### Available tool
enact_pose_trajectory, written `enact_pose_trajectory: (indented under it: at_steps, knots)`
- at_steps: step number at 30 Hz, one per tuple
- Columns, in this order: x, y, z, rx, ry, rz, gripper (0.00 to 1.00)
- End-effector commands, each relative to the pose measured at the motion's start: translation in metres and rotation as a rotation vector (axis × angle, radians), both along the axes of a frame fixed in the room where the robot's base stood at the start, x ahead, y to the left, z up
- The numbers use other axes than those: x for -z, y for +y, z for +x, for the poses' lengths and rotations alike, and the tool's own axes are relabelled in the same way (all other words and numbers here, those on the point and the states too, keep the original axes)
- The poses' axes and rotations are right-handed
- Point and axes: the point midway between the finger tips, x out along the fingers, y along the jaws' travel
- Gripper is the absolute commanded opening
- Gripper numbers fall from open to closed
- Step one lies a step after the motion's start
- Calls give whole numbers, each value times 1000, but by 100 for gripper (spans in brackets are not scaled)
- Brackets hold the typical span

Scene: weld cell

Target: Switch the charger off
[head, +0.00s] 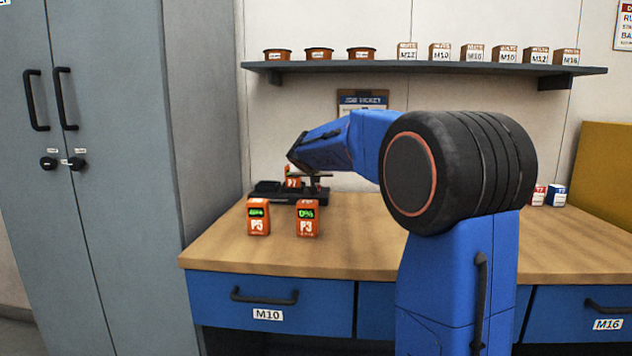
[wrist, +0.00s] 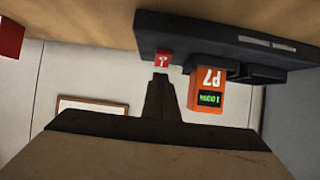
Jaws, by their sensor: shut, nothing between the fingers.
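The charger is a black dock (head: 262,197) at the back left of the bench. It also shows upside down in the wrist view (wrist: 200,40). An orange battery P7 (wrist: 207,88) sits in one bay, its green display seeming to read 100%; in the head view it is partly hidden (head: 292,183). A small red switch (wrist: 163,59) is on the charger beside P7. My gripper (wrist: 160,77) is shut and empty, its tips right at the switch; I cannot tell whether they touch. In the head view my gripper (head: 317,182) is over the dock's right end.
Orange batteries P5 (head: 258,217) and P3 (head: 307,218) stand on the bench (head: 350,245) before the charger. A shelf (head: 420,68) with bins and small boxes runs above. A grey cabinet (head: 110,150) stands left. Red and blue boxes (head: 548,195) are at the right.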

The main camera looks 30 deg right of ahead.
Motion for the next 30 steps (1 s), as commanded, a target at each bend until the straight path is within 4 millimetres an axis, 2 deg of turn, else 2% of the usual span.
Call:
enact_pose_trajectory:
  at_steps: [8,21,30]
  knots:
    - [-36,9,-9,-2,-3,1,0]
    - [-40,48,-68,-3,-2,1,0]
    - [-41,62,-88,-1,-1,2,0]
